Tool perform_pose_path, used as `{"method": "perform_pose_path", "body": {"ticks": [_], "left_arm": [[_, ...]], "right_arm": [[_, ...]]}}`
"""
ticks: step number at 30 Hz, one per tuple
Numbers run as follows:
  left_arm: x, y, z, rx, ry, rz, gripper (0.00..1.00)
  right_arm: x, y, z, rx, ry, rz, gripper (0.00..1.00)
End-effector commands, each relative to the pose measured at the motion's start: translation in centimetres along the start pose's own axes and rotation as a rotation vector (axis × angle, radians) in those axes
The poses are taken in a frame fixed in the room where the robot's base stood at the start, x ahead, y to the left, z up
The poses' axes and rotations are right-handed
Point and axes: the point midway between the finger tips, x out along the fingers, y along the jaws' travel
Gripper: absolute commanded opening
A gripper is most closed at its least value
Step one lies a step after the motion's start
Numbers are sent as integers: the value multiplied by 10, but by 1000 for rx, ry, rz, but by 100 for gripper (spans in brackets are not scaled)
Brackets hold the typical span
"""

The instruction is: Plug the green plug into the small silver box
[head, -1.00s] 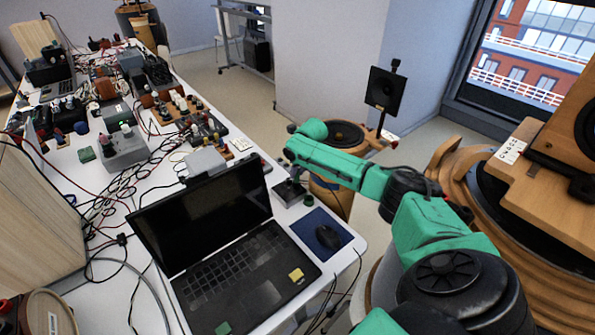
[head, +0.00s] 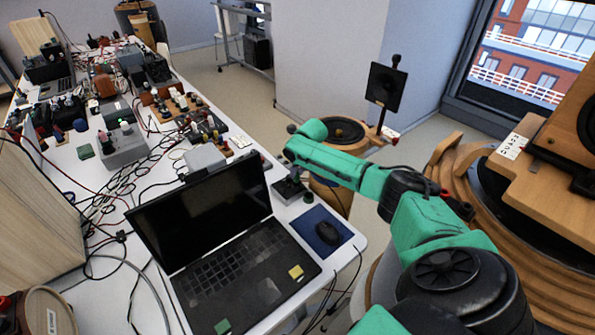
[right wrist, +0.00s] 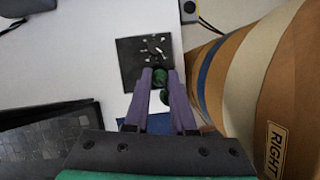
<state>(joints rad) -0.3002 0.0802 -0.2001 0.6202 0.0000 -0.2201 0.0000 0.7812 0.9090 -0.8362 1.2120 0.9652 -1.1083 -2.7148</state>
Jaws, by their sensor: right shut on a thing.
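My right gripper (right wrist: 161,76) is shut on a green plug (right wrist: 160,80) between its purple fingers in the right wrist view. Just beyond the fingertips is a small box with a dark square top (right wrist: 132,58) and bright marks on it. In the head view this small box (head: 288,190) stands at the table's right edge, below the end of my green right arm. I cannot tell whether the plug touches the box or is in a socket. My left gripper is not in view.
An open laptop (head: 235,262) lies left of the box. A mouse (head: 328,232) on a blue pad (head: 311,244) sits in front of it. A larger grey box (head: 205,159) and many cables crowd the table behind. A wooden speaker part (head: 480,215) stands at the right.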

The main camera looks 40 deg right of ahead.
Motion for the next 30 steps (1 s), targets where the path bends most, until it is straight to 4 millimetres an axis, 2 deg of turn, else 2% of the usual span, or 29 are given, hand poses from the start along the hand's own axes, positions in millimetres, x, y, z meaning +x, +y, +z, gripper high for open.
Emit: {"method": "perform_pose_path", "body": {"ticks": [18,30], "left_arm": [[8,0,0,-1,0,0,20],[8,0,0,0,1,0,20]], "right_arm": [[12,0,-5,0,0,0,0],[12,0,-5,0,0,0,0]]}}
